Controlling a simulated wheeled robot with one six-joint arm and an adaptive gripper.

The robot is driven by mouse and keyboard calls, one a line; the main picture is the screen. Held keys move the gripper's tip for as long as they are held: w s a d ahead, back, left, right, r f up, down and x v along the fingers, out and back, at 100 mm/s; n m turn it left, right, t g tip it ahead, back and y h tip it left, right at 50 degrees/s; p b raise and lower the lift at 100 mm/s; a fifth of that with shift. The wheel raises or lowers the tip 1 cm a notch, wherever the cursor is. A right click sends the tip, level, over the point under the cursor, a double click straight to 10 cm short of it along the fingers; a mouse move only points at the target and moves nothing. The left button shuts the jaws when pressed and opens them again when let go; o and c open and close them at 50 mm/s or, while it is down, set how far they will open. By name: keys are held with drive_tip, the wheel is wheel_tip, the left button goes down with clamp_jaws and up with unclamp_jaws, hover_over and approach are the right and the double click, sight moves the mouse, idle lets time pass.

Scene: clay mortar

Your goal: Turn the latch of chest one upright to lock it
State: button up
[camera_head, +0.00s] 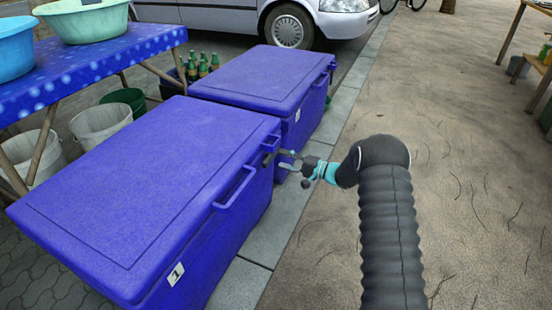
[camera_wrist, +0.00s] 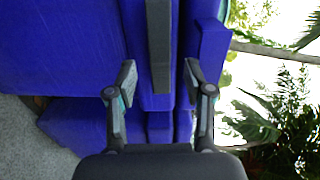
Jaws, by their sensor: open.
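Chest one (camera_head: 150,180) is the nearer blue chest, with a "1" label (camera_head: 176,274) on its side and its lid down. Its latch is a dark grey bar (camera_wrist: 159,45) in the wrist view, running lengthwise between my fingers. It appears to lie sideways, along the chest's side, not upright. In the head view only a small dark part of the latch (camera_head: 268,159) shows beside my fingertips. My gripper (camera_head: 287,160) is at the chest's right side near the far corner. In the wrist view my gripper (camera_wrist: 160,76) is open, one finger on each side of the bar, with visible gaps.
A second blue chest (camera_head: 262,78) stands just behind chest one. A blue-covered table (camera_head: 85,65) with basins is at left, with buckets (camera_head: 100,124) beneath. A silver car (camera_head: 240,15) is at the back.

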sight(274, 157)
drive_tip(key=shift+x, duration=1.95)
drive_tip(key=shift+d, duration=0.1)
drive_tip(key=shift+c, duration=0.2)
clamp_jaws()
